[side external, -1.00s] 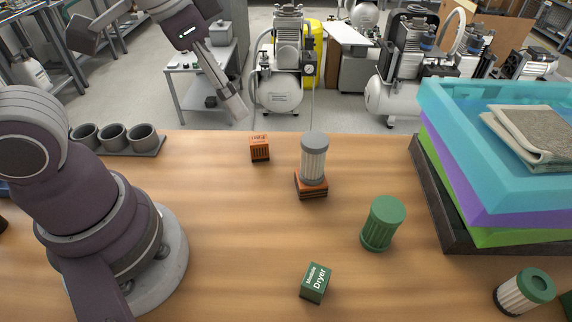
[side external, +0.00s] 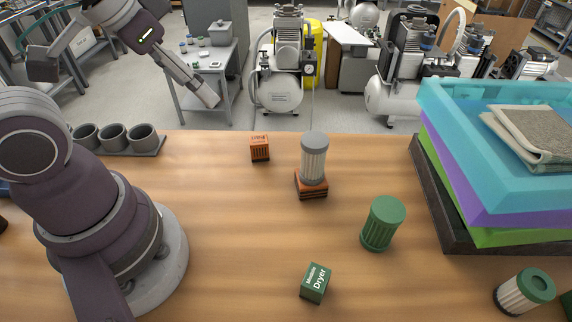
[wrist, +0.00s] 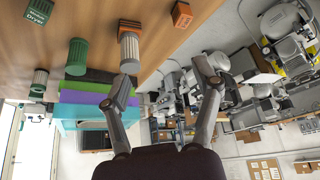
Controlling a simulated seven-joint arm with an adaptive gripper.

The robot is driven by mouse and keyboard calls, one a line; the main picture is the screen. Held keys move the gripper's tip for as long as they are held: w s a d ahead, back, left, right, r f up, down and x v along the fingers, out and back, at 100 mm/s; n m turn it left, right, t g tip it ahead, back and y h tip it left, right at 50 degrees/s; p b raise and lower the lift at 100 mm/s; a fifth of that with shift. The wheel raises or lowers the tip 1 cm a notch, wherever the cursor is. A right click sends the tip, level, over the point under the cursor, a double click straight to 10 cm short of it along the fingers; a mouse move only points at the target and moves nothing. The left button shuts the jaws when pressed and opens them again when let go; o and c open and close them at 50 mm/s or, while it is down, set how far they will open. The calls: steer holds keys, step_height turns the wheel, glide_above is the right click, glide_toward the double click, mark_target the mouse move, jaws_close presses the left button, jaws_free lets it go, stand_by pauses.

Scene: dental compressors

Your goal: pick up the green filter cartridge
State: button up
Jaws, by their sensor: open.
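The green filter cartridge (side external: 383,223) stands upright on the wooden table, right of centre in the side external view. It also shows in the wrist view (wrist: 76,57), at the upper left. A pleated white cartridge with a green cap (side external: 525,291) is at the lower right, and in the wrist view (wrist: 39,80) it is left of the green one. My gripper (side external: 212,98) is raised beyond the table's far edge, well away from the green cartridge. In the wrist view my gripper (wrist: 165,67) has its two fingers spread apart, with nothing between them.
A grey-capped cartridge (side external: 314,158) stands on an orange box, near another orange box (side external: 260,147). A green dryer box (side external: 315,283) sits in front. Stacked coloured trays (side external: 470,205) fill the right side. Grey cups (side external: 113,136) stand back left. The table's middle is mostly clear.

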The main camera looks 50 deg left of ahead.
steer(key=shift+o, duration=1.4)
steer(key=m+g+h, duration=0.4)
steer(key=m+g, duration=0.1)
steer(key=m, duration=1)
glide_toward(387, 207)
steer(key=shift+m, duration=0.3)
steer(key=x, duration=1.1)
steer(key=shift+f, duration=0.1)
steer(key=c, duration=1.3)
steer(key=shift+o, duration=0.2)
